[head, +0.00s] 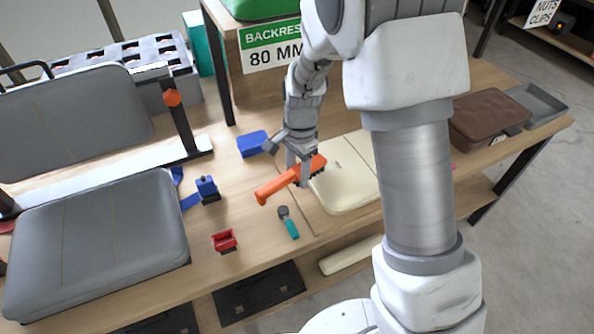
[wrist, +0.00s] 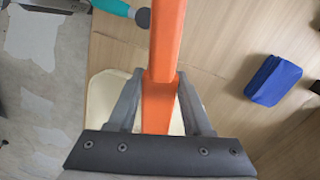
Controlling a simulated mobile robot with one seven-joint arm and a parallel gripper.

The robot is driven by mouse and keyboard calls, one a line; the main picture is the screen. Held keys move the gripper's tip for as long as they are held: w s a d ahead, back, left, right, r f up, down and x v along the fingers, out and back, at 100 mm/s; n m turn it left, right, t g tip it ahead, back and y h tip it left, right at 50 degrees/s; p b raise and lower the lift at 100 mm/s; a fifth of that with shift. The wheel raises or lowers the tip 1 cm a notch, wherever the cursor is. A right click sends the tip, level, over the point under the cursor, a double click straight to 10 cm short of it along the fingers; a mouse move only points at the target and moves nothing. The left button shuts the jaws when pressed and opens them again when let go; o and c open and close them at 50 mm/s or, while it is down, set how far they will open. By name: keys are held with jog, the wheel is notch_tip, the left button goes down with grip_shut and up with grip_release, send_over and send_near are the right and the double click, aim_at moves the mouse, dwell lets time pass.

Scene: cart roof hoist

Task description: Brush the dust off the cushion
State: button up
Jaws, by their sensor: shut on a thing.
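My gripper (head: 300,178) is shut on the orange handle of a brush (head: 274,190). The brush's wide end, with a dark underside, reaches over the left edge of the cream cushion (head: 345,188). I cannot tell whether the bristles touch it. In the wrist view the orange handle (wrist: 166,35) runs up between the two fingers (wrist: 160,85), and part of the cream cushion (wrist: 102,95) shows behind them. The cushion lies flat on the wooden table. My arm hides its right part in the head view. Dust is too small to make out.
A blue pouch (head: 252,144) lies behind my gripper. A teal-handled tool (head: 289,224), a red clip-like block (head: 224,241) and a blue clamp (head: 207,189) lie to the left. A grey seat (head: 95,245) fills the left. A brown case (head: 488,118) and grey tray (head: 538,103) stand right.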

jog(key=shift+w+d, duration=1.3)
jog(key=shift+d, duration=1.8)
jog(key=shift+w+d, duration=1.25)
jog(key=shift+d, duration=1.8)
jog(key=shift+w+d, duration=1.3)
jog(key=shift+d, duration=1.8)
jog(key=shift+s+a+p, duration=0.35)
jog(key=shift+s+a, duration=0.95)
jog(key=shift+a, duration=1.8)
jog(key=shift+s+a+p, duration=0.3)
jog(key=shift+s+a, duration=0.95)
jog(key=shift+a, duration=1.85)
jog(key=shift+s+a+p, duration=0.35)
jog(key=shift+s+a, duration=0.95)
jog(key=shift+a, duration=1.8)
jog(key=shift+r, duration=0.15)
notch_tip(320, 180, up, 9)
jog(key=p, duration=0.7)
